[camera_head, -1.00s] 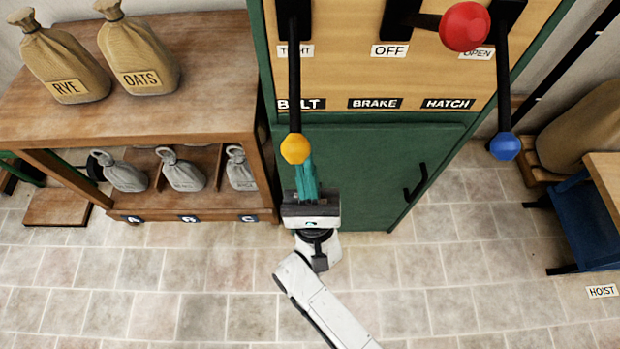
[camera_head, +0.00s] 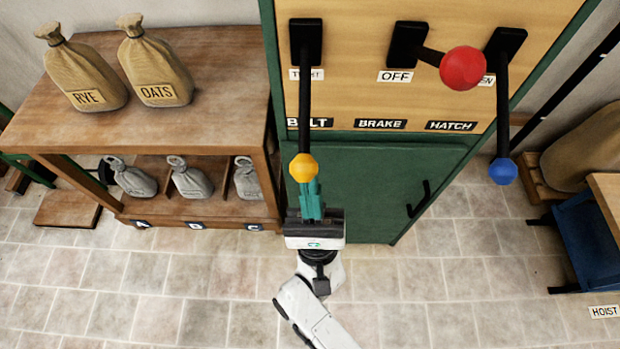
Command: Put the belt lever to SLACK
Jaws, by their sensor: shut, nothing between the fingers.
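The belt lever is a black rod with a yellow knob (camera_head: 303,167), hanging down from its slot on the wooden panel (camera_head: 350,75). A BELT label (camera_head: 310,122) sits behind its rod, and a plate reading TIGHT (camera_head: 306,74) is partly covered by the rod. No SLACK plate is visible. My gripper (camera_head: 311,190) has teal fingers, shut and empty, pointing up just below the yellow knob. In this view the fingertips overlap the knob's lower edge; I cannot tell whether they touch it.
The red-knobbed brake lever (camera_head: 462,68) sticks out beside an OFF plate (camera_head: 395,76). The blue-knobbed hatch lever (camera_head: 502,171) hangs at the right. A wooden shelf (camera_head: 180,130) with sacks stands at left. The tiled floor (camera_head: 440,290) in front is clear.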

